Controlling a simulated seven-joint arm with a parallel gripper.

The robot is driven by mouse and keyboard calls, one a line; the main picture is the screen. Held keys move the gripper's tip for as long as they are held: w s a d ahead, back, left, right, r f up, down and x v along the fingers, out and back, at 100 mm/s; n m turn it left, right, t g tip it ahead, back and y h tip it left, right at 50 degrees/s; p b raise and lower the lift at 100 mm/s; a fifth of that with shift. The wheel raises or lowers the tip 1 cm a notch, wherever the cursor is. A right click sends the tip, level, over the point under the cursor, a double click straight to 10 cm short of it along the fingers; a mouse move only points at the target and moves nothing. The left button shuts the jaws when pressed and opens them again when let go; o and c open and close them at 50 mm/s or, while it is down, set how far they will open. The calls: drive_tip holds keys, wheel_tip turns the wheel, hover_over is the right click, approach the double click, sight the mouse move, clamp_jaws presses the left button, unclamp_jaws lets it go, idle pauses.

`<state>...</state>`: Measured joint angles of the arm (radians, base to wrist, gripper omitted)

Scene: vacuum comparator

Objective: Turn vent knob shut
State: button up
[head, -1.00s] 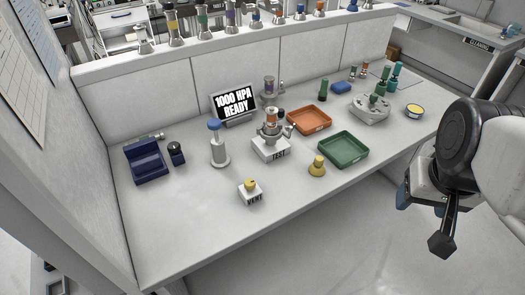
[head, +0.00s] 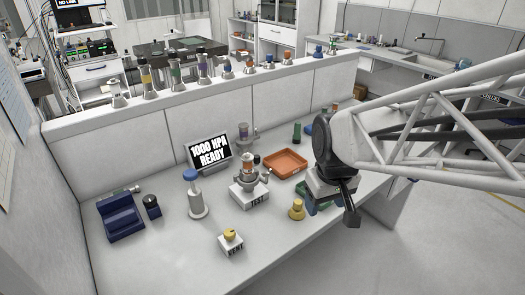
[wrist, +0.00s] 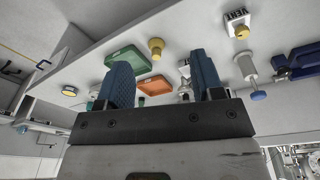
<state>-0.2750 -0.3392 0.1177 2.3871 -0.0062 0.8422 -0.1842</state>
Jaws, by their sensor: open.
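The vent knob (head: 231,235) is a yellow knob on a small white block (head: 232,247) labelled VENT, near the front edge of the bench. My gripper (head: 312,204) is up and to the right of it, apart from it, over the green tray's area. In the wrist view the blue fingers of my gripper (wrist: 163,66) are spread apart with nothing between them. The vent knob (wrist: 241,31) shows there at the upper right, beyond the right finger. The knob's exact turn angle is too small to tell.
A yellow-brass weight-shaped piece (head: 297,210) stands between the knob and my gripper. The TEST block (head: 250,199) with its fitting, a blue-topped pump (head: 196,198), an orange tray (head: 285,164) and a navy holder (head: 122,219) stand around. The display (head: 209,152) reads 1000 HPA READY. Bench around the knob is clear.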

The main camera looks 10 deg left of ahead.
drive_tip(key=w+a+f+n, duration=0.2)
drive_tip(key=a+f, duration=0.1)
drive_tip(key=a, duration=0.3)
drive_tip(key=w+a+f+n, duration=0.2)
drive_tip(key=w+a+f, duration=0.1)
drive_tip(key=a, duration=0.3)
drive_tip(key=n+g, duration=0.2)
drive_tip(key=n, duration=0.2)
hover_over(229, 232)
wheel_tip(229, 232, down, 8)
drive_tip(key=shift+f, duration=3.9)
drive_tip(key=c, duration=0.9)
